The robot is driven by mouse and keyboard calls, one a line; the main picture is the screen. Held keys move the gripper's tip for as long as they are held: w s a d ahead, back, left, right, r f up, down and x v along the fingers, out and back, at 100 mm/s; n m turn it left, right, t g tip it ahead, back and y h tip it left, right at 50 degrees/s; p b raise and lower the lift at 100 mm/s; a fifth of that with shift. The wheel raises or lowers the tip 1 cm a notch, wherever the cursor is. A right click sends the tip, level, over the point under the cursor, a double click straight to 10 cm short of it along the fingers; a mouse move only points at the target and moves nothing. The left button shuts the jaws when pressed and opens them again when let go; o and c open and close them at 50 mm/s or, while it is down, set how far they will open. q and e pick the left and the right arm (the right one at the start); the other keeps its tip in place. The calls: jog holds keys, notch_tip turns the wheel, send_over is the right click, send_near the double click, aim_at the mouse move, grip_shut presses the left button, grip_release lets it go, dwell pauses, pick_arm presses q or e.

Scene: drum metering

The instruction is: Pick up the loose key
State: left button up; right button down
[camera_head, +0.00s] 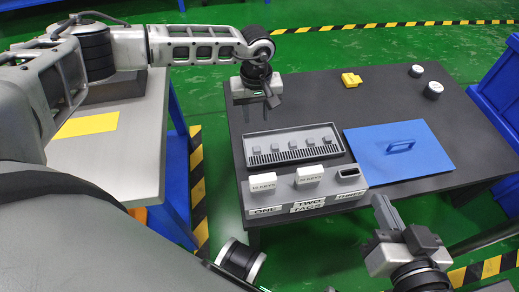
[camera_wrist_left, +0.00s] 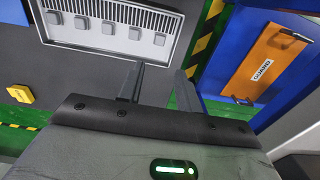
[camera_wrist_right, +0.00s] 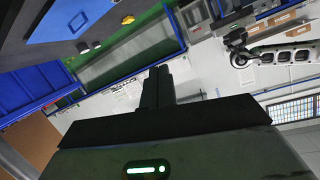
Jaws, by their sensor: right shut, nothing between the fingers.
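Several small grey blocks, possibly keys, sit in a row in a slotted grey tray (camera_head: 250,150) on the dark table; they also show in the left wrist view (camera_wrist_left: 135,33). I cannot make out a separate loose key. My left gripper (camera_head: 255,107) is above the table, behind the tray's left end, open with a clear gap between its fingers (camera_wrist_left: 157,85). Nothing shows between them. My right gripper (camera_head: 382,208) is shut and empty in front of the table, right of the label block. Its fingers point away from the table in the right wrist view (camera_wrist_right: 158,85).
A block marked ONE, TWO, TAGS (camera_head: 340,203) at the table's front holds two white labelled pieces. A blue panel with a handle (camera_head: 430,150) lies right of the tray. A yellow block (camera_head: 350,79) and two white-topped knobs (camera_head: 433,89) are farther back.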

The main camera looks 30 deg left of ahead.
pick_arm(q)
jog(key=b, duration=0.3)
send_over(256, 148)
jog(key=f, duration=0.9)
jog(key=shift+s+d, duration=0.15)
jog(key=shift+d, duration=0.15)
jog(key=shift+f, duration=0.4)
jog(key=f, duration=0.1)
jog(key=f+b, duration=0.1)
jog(key=shift+a+f, duration=0.2)
jog(key=shift+f, duration=0.1)
jog(key=shift+f+b, duration=0.55)
jog(key=shift+f, duration=0.35)
jog(key=c, duration=0.7)
pick_arm(e)
jog(key=shift+w+a+r+m+t+y, duration=0.25)
jog(key=shift+a+r+m+t+y, duration=0.45)
jog(key=shift+r+m+y, duration=0.35)
